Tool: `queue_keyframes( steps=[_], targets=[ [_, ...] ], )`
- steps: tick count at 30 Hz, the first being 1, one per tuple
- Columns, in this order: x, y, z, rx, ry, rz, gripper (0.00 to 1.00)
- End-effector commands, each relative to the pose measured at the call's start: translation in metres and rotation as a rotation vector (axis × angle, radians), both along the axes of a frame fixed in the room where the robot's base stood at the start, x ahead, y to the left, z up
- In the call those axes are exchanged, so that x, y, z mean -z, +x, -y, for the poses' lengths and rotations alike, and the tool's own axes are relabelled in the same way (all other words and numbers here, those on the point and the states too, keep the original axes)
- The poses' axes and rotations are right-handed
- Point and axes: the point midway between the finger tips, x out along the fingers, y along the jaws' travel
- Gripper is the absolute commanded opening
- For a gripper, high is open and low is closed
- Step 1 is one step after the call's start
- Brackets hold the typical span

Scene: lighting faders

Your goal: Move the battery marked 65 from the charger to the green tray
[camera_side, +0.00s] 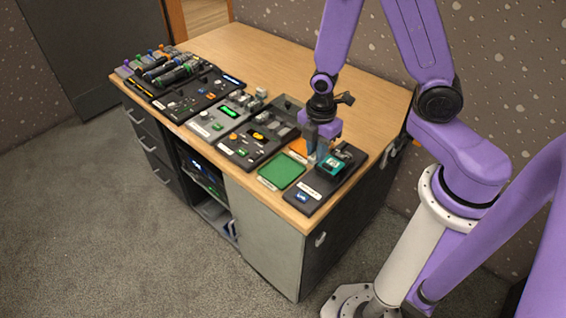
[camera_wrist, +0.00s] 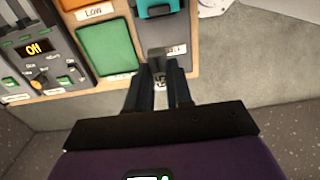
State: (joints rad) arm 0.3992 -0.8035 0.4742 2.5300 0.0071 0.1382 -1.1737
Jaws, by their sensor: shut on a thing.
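The green tray (camera_side: 282,171) lies flat and empty near the table's front edge; it also shows in the wrist view (camera_wrist: 106,49). The dark charger (camera_side: 304,197) stands right of it, with a teal battery (camera_side: 332,166) at its upper part, also seen in the wrist view (camera_wrist: 155,9). My gripper (camera_wrist: 160,73) points down over the charger, beside the teal battery. It is shut on a small grey battery (camera_wrist: 159,57) between its fingertips. The 65 mark cannot be read on either. I cannot tell whether the held battery is clear of the charger.
An orange tray (camera_side: 299,146) lies behind the green one, with a LOW label (camera_wrist: 93,13) between them. Control panels (camera_side: 260,140) with knobs and faders stand left of the trays. The table's back part (camera_side: 260,50) is clear.

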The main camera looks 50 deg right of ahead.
Motion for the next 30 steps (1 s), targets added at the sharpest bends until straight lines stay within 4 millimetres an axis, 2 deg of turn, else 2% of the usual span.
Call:
queue_keyframes(
  steps=[3,10,15,21,30],
  targets=[
    [0.006,0.012,-0.002,0.001,0.000,0.001,0.00],
    [0.026,0.057,-0.006,0.001,0.000,0.001,0.00],
    [0.050,0.074,-0.007,0.001,0.000,-0.001,0.00],
    [0.071,0.092,-0.009,0.000,0.000,0.000,0.00],
    [0.089,0.102,-0.011,0.000,0.000,-0.002,0.00]
  ],
)
